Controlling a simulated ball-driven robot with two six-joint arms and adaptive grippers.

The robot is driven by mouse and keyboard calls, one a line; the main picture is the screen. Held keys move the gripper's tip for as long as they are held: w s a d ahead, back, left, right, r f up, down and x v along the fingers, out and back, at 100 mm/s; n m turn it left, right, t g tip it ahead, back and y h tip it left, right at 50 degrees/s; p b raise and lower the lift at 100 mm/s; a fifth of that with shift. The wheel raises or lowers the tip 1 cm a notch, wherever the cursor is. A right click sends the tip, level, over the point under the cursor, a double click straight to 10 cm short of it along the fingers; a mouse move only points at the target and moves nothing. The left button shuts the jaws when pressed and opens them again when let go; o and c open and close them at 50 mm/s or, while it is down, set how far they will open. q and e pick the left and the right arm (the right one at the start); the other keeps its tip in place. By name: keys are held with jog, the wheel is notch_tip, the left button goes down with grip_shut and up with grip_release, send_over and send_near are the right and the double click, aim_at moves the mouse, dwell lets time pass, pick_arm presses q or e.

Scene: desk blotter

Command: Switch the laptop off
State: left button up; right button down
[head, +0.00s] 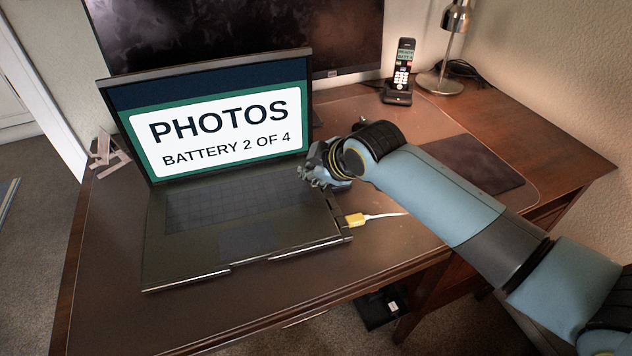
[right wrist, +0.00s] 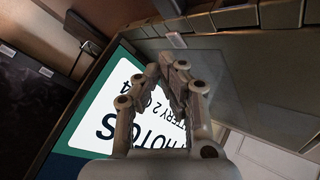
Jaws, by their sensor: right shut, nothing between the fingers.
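The laptop (head: 240,237) stands open on the desk blotter. Its screen (head: 212,118) is lit and reads "PHOTOS" and "BATTERY 2 OF 4". My right gripper (head: 308,176) is shut and empty, over the right rear part of the keyboard near the screen's lower right corner. I cannot tell whether it touches the laptop. In the right wrist view the shut fingers (right wrist: 165,68) show in front of the lit screen (right wrist: 90,117), which appears turned around. The arm hides part of the laptop's right rear edge. My left gripper is not in view.
A yellow plug (head: 355,220) with a white cable sits at the laptop's right side. A cordless phone (head: 401,78) and a lamp (head: 447,50) stand at the back right. A dark monitor (head: 235,30) is behind the laptop.

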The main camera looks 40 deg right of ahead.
aim_at(314, 185)
jog(key=shift+f, duration=0.2)
dwell(0.4)
jog(key=shift+f, duration=0.2)
jog(key=shift+s+f, duration=0.1)
jog(key=shift+f, duration=0.65)
dwell(1.0)
jog(key=shift+r+p, duration=0.95)
jog(key=shift+r, duration=0.1)
jog(key=shift+r, duration=0.1)
notch_tip(314, 185, up, 5)
jog(key=p, duration=0.5)
jog(key=shift+p, duration=0.3)
